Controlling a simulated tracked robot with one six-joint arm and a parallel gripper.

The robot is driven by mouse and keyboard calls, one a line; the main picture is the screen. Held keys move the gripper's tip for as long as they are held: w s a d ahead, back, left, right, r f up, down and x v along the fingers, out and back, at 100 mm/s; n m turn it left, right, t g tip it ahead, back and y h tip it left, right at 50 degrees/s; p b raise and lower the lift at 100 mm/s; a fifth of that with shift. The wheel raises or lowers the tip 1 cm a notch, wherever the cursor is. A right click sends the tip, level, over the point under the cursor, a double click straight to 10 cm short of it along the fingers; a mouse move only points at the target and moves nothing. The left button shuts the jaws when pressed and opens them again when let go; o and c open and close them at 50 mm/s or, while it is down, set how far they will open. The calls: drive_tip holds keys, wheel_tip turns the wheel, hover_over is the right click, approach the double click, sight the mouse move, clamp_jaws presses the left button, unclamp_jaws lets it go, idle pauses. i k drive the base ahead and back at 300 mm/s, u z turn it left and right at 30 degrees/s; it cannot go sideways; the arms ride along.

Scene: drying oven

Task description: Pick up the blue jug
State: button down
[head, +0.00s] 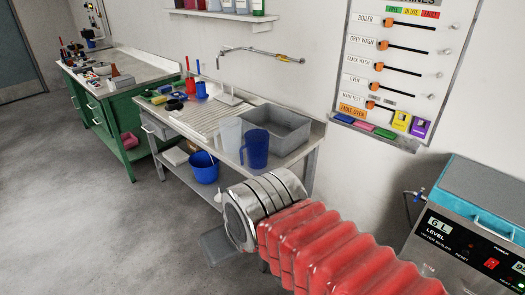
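The blue jug (256,148) stands upright on the metal sink bench, in front of the grey sink basin, with its handle towards the left. A pale translucent jug (230,134) stands just left of it and partly behind its handle. My arm, with red ribbed sleeves and a banded metal joint, reaches in from the lower right, nearer the camera than the bench. I cannot make out any gripper fingers, and nothing is seen touching the blue jug.
The sink basin (275,128) lies behind the jugs, below a wall tap (260,52). A blue bucket (204,167) is on the lower shelf. A green workbench (105,125) with tools stands left, a control machine (475,225) at right. The floor at lower left is clear.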

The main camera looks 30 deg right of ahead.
sight(257, 145)
drive_tip(key=z, duration=0.75)
drive_tip(key=i, duration=1)
drive_tip(key=z, duration=1.15)
drive_tip(key=k, duration=0.35)
drive_tip(key=z, duration=0.05)
